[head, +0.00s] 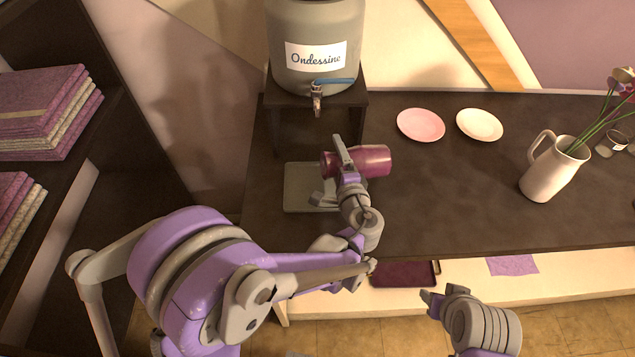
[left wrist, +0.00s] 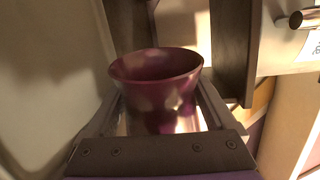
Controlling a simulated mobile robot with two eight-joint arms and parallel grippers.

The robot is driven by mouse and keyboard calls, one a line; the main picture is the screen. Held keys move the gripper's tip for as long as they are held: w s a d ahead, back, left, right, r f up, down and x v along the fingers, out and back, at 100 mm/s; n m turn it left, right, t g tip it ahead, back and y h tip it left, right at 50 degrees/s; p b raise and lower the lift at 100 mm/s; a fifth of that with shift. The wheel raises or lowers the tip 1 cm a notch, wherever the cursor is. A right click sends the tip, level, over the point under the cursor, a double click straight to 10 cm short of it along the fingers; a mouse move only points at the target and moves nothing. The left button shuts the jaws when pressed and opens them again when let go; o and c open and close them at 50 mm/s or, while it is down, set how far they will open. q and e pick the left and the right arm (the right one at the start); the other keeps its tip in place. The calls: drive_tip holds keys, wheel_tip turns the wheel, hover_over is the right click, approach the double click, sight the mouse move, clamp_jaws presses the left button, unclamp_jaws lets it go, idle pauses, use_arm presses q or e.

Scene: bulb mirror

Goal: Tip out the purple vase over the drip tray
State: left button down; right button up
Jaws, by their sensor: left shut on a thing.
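The purple vase (head: 372,160) lies on its side in the air in the head view, its left end above the drip tray's right part. My left gripper (head: 345,160) is shut around its body. In the left wrist view the vase (left wrist: 158,72) shows between the fingers of my left gripper (left wrist: 158,118), its flared rim away from the camera. The pale grey drip tray (head: 300,190) lies on the dark counter below the tap. No liquid is seen leaving the vase. My right gripper (head: 430,297) is low at the front, away from the counter objects; its jaws are unclear.
A grey dispenser labelled Ondessine (head: 312,75) stands on a dark stand (head: 357,98), its tap above and left of the vase. A pink plate (head: 421,125), a cream plate (head: 480,125) and a white jug with flowers (head: 553,170) stand to the right. The counter's middle is clear.

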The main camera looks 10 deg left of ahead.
use_arm(q)
drive_tip(key=shift+a+r+n, duration=0.1)
drive_tip(key=shift+r+n, duration=0.1)
drive_tip(key=shift+n, duration=0.2)
drive_tip(key=shift+s+a+f+n, duration=0.1)
drive_tip(key=shift+s+f+n, duration=0.05)
drive_tip(key=shift+f+n, duration=0.45)
idle(0.6)
drive_tip(key=shift+s+a+r+n+h, duration=0.15)
drive_tip(key=shift+a+r+n+h, duration=0.25)
drive_tip(key=shift+n, duration=0.6)
idle(0.6)
drive_tip(key=shift+a+r+n, duration=0.1)
drive_tip(key=shift+n, duration=0.3)
drive_tip(key=shift+s+a+r+n+t+p, duration=0.1)
drive_tip(key=shift+s+a+n+t+p, duration=0.1)
drive_tip(key=shift+n, duration=0.25)
drive_tip(key=shift+s+a+r+n+t+p, duration=0.1)
drive_tip(key=shift+a+n+p, duration=0.1)
drive_tip(key=shift+n, duration=0.25)
drive_tip(key=n, duration=0.1)
drive_tip(key=a+n, duration=0.1)
drive_tip(key=n, duration=0.1)
drive_tip(key=shift+s+a+r+n+t+h, duration=0.1)
drive_tip(key=shift+s+a+n+t+h, duration=0.2)
drive_tip(key=shift+n+h, duration=0.1)
